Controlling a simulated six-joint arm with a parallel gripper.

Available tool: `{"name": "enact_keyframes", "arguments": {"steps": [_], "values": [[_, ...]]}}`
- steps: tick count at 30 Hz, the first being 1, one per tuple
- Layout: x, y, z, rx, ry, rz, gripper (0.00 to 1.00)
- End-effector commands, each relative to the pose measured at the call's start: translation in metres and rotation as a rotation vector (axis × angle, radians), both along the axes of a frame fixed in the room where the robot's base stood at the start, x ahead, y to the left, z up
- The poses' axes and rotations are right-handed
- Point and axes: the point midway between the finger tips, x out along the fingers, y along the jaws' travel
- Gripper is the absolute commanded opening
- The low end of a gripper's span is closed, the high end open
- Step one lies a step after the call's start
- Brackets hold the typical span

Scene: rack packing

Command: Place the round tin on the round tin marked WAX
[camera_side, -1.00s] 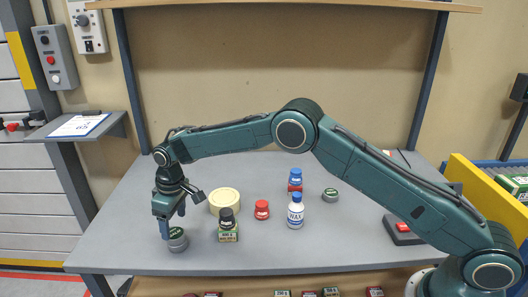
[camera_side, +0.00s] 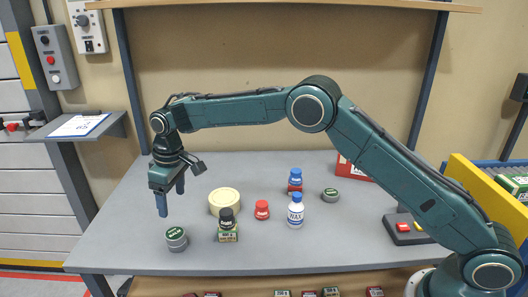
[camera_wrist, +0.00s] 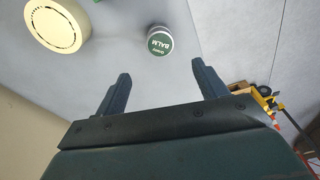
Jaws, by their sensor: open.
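A round grey tin with a green top (camera_side: 177,240) stands upright at the front left of the table. In the wrist view its top (camera_wrist: 160,43) reads BALM. It looks tall in the side view, with a step in its side, like one tin on another; any lower label is unreadable. A second, lower round tin with a green top (camera_side: 330,195) stands at the right; its label is too small to read. My gripper (camera_side: 172,204) is open and empty, above and behind the front-left tin, apart from it. Its two fingers (camera_wrist: 166,80) show in the wrist view.
A red-button box (camera_side: 404,228) sits right. The front right is clear.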

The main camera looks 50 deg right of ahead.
Motion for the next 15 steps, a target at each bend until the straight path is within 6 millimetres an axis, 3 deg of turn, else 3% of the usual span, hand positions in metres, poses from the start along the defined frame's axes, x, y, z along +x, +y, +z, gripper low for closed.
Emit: {"name": "enact_keyframes", "arguments": {"steps": [9, 15], "values": [[0.0, -0.001, 0.002, 0.0, -0.002, -0.002, 0.71], [-0.007, -0.012, 0.024, 0.006, -0.018, -0.023, 0.71]]}}
